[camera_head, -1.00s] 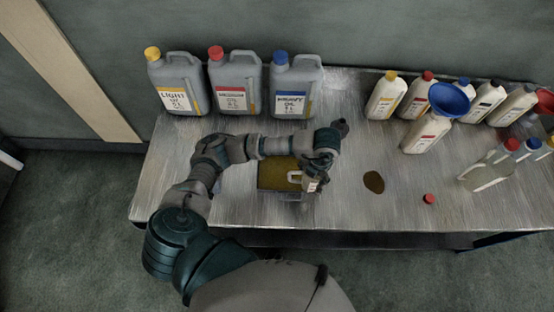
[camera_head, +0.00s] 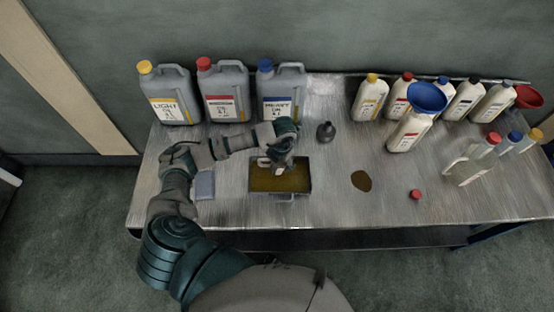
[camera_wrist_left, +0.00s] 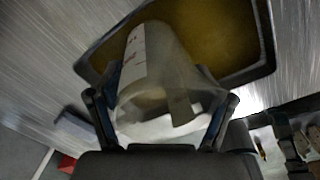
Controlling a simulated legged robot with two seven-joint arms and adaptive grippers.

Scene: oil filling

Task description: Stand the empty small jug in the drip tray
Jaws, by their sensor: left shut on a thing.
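My left gripper (camera_head: 280,158) is shut on the small jug (camera_wrist_left: 160,72), which shows as a pale, see-through vessel with a white label strip. In the head view only a little of the white jug (camera_head: 264,161) shows below the gripper. The drip tray (camera_head: 309,178) is a shallow dark rectangle with brownish oil inside, near the table's front edge. The jug is over the back part of the tray, and I cannot tell whether it touches the tray's floor. The jug looks tilted in the wrist view. My right gripper is not in view.
Three large grey cans (camera_head: 225,92) stand behind on the left. A small dark vessel (camera_head: 325,132) stands behind the tray. An oil puddle (camera_head: 361,181) and a red cap (camera_head: 415,194) lie to the right. White bottles and a blue funnel (camera_head: 427,97) stand further right.

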